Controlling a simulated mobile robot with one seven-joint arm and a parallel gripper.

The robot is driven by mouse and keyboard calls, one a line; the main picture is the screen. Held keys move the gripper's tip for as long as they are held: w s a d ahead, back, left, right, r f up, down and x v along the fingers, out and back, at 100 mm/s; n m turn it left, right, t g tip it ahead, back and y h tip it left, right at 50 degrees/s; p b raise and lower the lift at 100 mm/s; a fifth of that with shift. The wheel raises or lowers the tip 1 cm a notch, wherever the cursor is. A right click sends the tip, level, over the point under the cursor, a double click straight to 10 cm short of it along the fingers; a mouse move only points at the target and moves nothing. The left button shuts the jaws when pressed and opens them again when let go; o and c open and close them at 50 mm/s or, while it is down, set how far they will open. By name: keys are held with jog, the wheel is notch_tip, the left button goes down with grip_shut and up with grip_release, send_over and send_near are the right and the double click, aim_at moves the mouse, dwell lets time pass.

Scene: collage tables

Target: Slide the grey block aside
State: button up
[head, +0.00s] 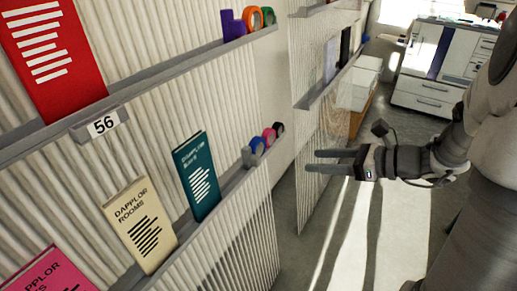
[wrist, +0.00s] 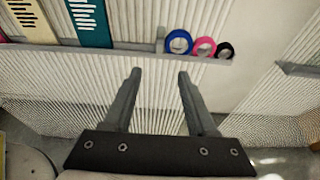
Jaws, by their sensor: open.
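The grey block (wrist: 160,40) is a small upright piece on the lower shelf (wrist: 130,47) in the wrist view, just left of a blue tape roll (wrist: 179,42). In the head view the grey block (head: 247,157) shows small at the right part of that shelf (head: 225,190), beside the blue roll. My gripper (head: 308,161) is open and empty, in the air right of the shelf end in the head view. In the wrist view my gripper's fingers (wrist: 160,74) point toward the shelf, with the block beyond the gap between them, apart from it.
A pink roll (wrist: 204,46) and a black roll (wrist: 225,50) stand right of the blue one. A teal book (head: 197,176) and a cream book (head: 140,225) lean on the same shelf, to the left. Another ribbed panel with shelves (head: 325,85) stands behind.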

aim_at(259, 159)
jog(key=b+x, duration=0.3)
jog(key=x, duration=1.4)
jog(key=shift+a+b, duration=0.1)
jog(key=shift+b, duration=0.3)
grip_shut()
dwell(0.4)
